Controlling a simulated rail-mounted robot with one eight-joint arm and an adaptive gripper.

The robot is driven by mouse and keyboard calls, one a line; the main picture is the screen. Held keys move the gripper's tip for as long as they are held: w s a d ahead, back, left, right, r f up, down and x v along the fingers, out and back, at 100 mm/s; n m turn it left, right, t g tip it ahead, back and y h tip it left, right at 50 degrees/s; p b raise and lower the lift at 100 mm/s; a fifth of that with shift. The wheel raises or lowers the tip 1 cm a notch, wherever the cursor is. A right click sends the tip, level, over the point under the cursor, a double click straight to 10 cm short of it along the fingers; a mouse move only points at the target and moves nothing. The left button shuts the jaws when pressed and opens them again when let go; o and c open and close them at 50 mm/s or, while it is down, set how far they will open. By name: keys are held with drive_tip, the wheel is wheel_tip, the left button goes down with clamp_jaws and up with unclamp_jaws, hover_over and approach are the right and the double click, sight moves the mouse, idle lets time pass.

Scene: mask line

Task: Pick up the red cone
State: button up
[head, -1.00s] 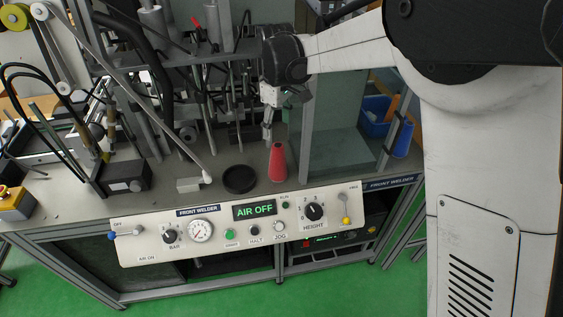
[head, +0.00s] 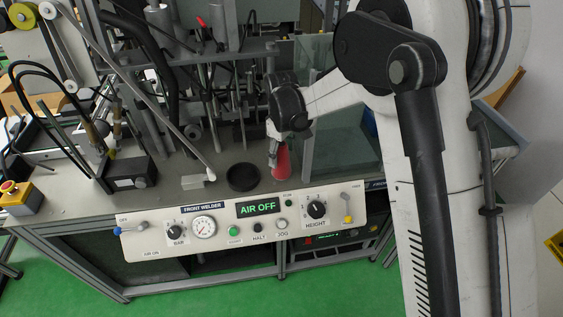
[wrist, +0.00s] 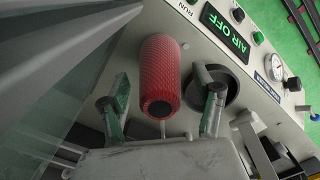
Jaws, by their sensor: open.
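The red cone (head: 282,162) stands on the grey worktop just behind the control panel. In the wrist view the red cone (wrist: 161,75) shows its textured side and dark top opening, lying between the two finger lines. My gripper (head: 274,157) is at the cone's upper part in the head view and hides some of it. In the wrist view my gripper (wrist: 163,105) is open, with one finger on each side of the cone and a visible gap to each. I see no grip on the cone.
A black round dish (head: 243,178) stands just left of the cone. The front panel (head: 150,241) with knobs runs along the worktop's front edge. A clear upright panel (head: 340,150) stands close on the right. Machine rods and a thin grey bar (head: 190,135) are at the left and behind.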

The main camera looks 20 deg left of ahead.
drive_tip(key=c, duration=1.4)
